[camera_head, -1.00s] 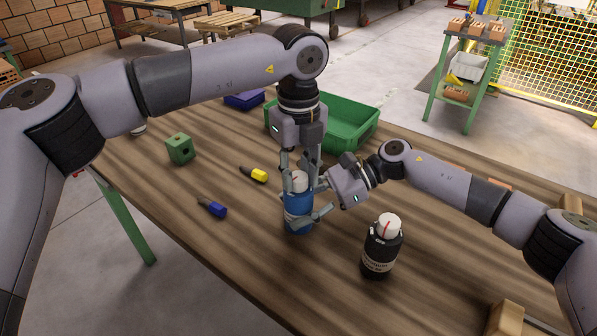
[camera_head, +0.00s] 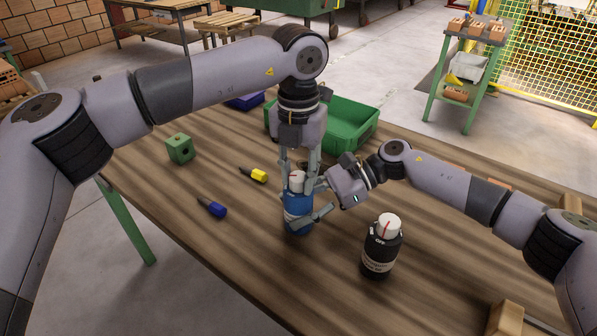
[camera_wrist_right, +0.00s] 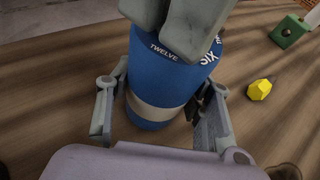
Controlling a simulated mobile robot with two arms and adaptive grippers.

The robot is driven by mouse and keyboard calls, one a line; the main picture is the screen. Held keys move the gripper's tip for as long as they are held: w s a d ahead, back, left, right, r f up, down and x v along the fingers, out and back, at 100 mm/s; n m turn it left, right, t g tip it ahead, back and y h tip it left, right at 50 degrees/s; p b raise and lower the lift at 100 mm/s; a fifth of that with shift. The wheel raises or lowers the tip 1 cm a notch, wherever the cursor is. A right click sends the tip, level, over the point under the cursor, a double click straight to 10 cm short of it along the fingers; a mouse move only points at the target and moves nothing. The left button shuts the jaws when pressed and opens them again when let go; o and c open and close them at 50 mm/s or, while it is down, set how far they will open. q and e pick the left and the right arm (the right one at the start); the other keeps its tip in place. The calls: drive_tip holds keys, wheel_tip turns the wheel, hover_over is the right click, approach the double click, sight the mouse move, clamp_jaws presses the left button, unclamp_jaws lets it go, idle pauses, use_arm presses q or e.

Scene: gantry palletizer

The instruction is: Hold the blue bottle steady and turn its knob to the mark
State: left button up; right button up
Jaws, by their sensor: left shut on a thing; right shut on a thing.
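The blue bottle (camera_head: 297,223) stands upright on the wooden table, with a pale band round it and a white knob (camera_head: 297,182) with a red line on top. My right gripper (camera_head: 306,207) is shut round the bottle's body from the side. In the right wrist view the blue bottle (camera_wrist_right: 160,75) sits between its two fingers, and the words TWELVE and SIX show near its top. My left gripper (camera_head: 300,179) points down from above and is shut on the knob. Its fingers hide the knob in the wrist view; where the red line points is hard to read.
A black bottle (camera_head: 379,255) with a white knob and the word OFF stands close by at the front right. A green bin (camera_head: 350,128) is behind the grippers.

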use_arm(q)
drive_tip(key=m, duration=1.1)
drive_tip(key=shift+m, duration=0.4)
drive_tip(key=m, duration=1.2)
drive_tip(key=o, duration=1.2)
drive_tip(key=shift+c, duration=0.2)
